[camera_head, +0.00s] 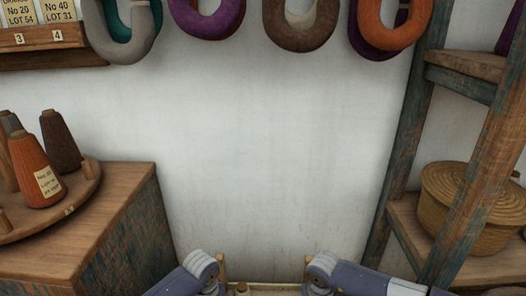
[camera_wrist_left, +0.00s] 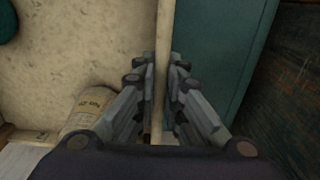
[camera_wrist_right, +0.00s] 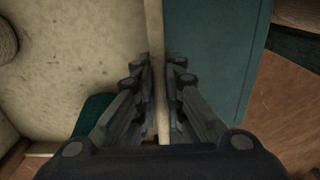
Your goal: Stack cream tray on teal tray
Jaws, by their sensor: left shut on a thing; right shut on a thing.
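The cream tray (camera_head: 270,288) shows only as a pale strip at the bottom of the head view. In the left wrist view my left gripper (camera_wrist_left: 160,68) is shut on the thin upright wall of the cream tray (camera_wrist_left: 110,40). In the right wrist view my right gripper (camera_wrist_right: 158,68) is shut on a wall of the cream tray (camera_wrist_right: 85,45) too. The teal tray (camera_wrist_left: 215,50) shows to the right of the held wall, and also in the right wrist view (camera_wrist_right: 212,50). How far the cream tray is above it cannot be told. The fingertips are hidden in the head view.
A labelled pale cone (camera_wrist_left: 88,108) and a teal thing (camera_wrist_right: 92,112) show on the cream side. A wooden cabinet (camera_head: 120,215) with yarn cones (camera_head: 36,170) stands left. A shelf rack (camera_head: 405,150) with a woven basket (camera_head: 460,200) stands right. Yarn hanks (camera_head: 300,22) hang above.

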